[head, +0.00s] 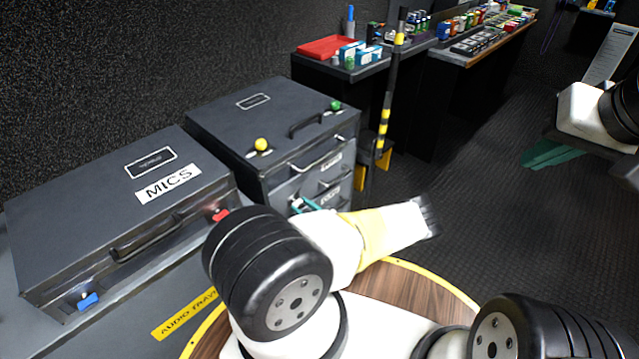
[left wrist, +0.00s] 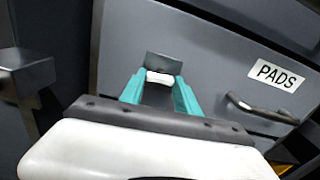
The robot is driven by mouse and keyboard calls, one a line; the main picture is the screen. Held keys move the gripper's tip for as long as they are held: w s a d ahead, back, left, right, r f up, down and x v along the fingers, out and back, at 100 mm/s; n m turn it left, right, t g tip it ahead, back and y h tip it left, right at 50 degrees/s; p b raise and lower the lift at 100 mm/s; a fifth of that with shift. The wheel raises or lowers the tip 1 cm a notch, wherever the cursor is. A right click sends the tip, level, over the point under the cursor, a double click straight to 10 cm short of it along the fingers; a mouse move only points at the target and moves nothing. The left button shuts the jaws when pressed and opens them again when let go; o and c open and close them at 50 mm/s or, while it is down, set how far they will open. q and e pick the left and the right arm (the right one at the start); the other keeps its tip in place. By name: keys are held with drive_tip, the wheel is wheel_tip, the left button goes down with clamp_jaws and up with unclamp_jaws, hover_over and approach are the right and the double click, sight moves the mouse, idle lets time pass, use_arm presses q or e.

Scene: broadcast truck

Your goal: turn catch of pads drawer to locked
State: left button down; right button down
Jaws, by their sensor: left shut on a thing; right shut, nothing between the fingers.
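The pads drawer (left wrist: 215,75) is a grey drawer front with a white PADS label (left wrist: 277,76) and a bar handle (left wrist: 262,108) in the left wrist view. Its catch (left wrist: 164,64), a small dark grey plate with a white part below it, sits left of the label. My left gripper (left wrist: 160,90) has its teal fingers on either side of the catch and is shut on it. In the head view my left gripper (head: 305,204) is at the front of the drawer cabinet (head: 268,175), partly hidden by my arm. My right gripper (head: 550,152) is shut and empty, far right, over the floor.
A grey MICS case (head: 120,220) with a red and a blue latch stands left of the cabinet. A yellow and a green knob sit on the cabinet top. A black-and-yellow pole (head: 390,100) stands right of it. The dark floor (head: 480,190) on the right is clear.

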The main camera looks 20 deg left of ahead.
use_arm(q)
drive_tip(key=shift+m, duration=0.6)
drive_tip(key=c, duration=0.9)
unclamp_jaws()
drive_tip(key=v, duration=0.8)
drive_tip(key=shift+a, duration=0.1)
